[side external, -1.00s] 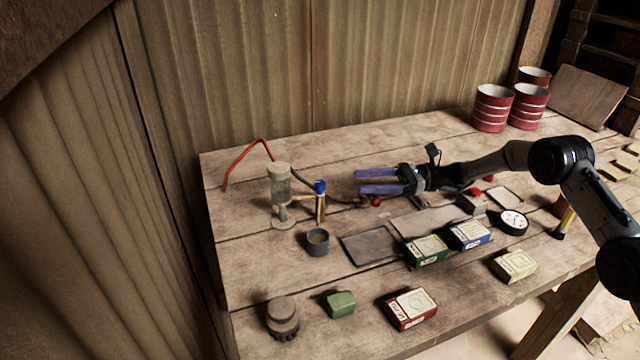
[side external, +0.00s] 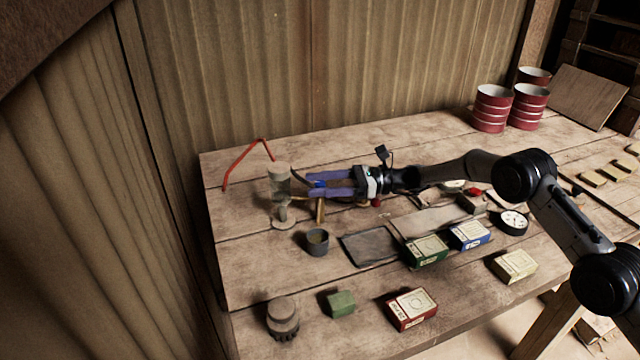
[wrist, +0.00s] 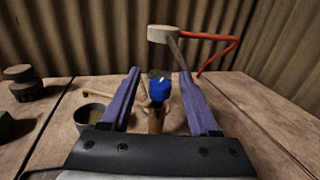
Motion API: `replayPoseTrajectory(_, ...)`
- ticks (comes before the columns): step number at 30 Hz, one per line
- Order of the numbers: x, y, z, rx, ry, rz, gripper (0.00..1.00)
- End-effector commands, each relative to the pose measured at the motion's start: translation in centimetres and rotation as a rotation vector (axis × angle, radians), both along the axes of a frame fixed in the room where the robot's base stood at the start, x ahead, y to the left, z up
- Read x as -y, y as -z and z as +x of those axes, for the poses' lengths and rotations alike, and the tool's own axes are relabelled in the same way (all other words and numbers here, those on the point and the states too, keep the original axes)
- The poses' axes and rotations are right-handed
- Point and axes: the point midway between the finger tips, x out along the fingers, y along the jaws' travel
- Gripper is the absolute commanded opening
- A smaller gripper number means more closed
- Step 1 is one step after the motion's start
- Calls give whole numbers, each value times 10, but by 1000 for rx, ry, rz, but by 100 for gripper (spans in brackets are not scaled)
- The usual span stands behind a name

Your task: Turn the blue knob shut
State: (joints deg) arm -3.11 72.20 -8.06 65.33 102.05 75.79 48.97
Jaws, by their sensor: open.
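The blue knob (wrist: 159,89) sits on top of a brass-coloured post (wrist: 156,122) and shows between my fingers in the wrist view. In the side view the knob (side external: 319,184) is mostly hidden by my gripper (side external: 310,184). My gripper is open, with its two purple fingers one on each side of the knob in the wrist view. It also shows in the wrist view (wrist: 162,78). I cannot tell whether either finger touches the knob. A glass cylinder with a pale cap (side external: 279,171) stands just left of the fingertips.
A dark cup (side external: 317,243) stands in front of the post. A dark tray (side external: 369,247) and several small boxes, including a green one (side external: 427,250), lie to the front right.

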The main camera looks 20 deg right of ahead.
Motion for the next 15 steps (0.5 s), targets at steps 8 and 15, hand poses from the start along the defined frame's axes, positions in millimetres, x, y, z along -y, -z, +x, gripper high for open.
replayPoseTrajectory(8,0,0,0,0,0,0,18)
replayPoseTrajectory(15,0,0,0,0,-1,0,0)
